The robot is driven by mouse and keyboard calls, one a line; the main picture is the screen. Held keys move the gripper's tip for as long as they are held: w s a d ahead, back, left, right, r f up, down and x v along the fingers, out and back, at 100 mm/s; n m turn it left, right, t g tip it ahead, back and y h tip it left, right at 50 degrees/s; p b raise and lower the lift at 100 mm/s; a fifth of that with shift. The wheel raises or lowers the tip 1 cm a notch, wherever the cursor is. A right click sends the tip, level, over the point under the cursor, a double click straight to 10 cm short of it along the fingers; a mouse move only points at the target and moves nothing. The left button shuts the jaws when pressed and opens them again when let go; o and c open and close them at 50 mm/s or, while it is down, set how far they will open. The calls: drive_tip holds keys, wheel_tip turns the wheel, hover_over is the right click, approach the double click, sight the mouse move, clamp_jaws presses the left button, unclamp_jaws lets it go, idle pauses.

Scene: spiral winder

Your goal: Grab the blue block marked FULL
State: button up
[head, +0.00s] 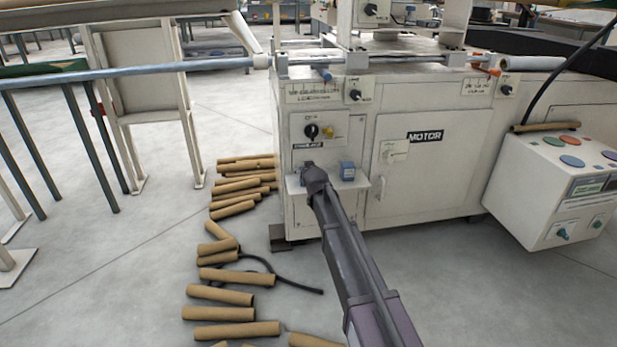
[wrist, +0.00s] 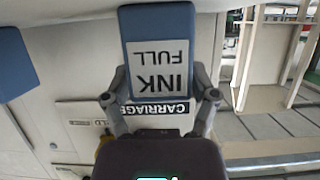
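A blue block (wrist: 158,22) with a pale face printed INK FULL shows large in the wrist view, its lettering upside down. My gripper (wrist: 160,72) has one finger at each side of this block. The fingertips are at or very close to its sides; I cannot tell if they press on it. In the head view my gripper (head: 309,171) is at the left of a small shelf (head: 335,190) on the machine front, and it mostly hides the block there.
Above the shelf is a panel with a black knob (head: 311,131) and a yellow button. A cabinet door labelled MOTOR (head: 424,150) is to the right. Several cardboard tubes (head: 236,277) and a black cable lie on the floor at the left.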

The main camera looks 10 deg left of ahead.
drive_tip(key=c, duration=0.5)
drive_tip(key=shift+r, duration=0.15)
drive_tip(key=shift+c, duration=0.2)
wheel_tip(320, 180, up, 4)
drive_tip(key=p, duration=0.3)
drive_tip(key=shift+f+p, duration=0.25)
drive_tip(key=shift+p, duration=0.1)
drive_tip(key=s+d+r+p, duration=0.1)
drive_tip(key=s, duration=1.5)
drive_tip(key=shift+r, duration=0.15)
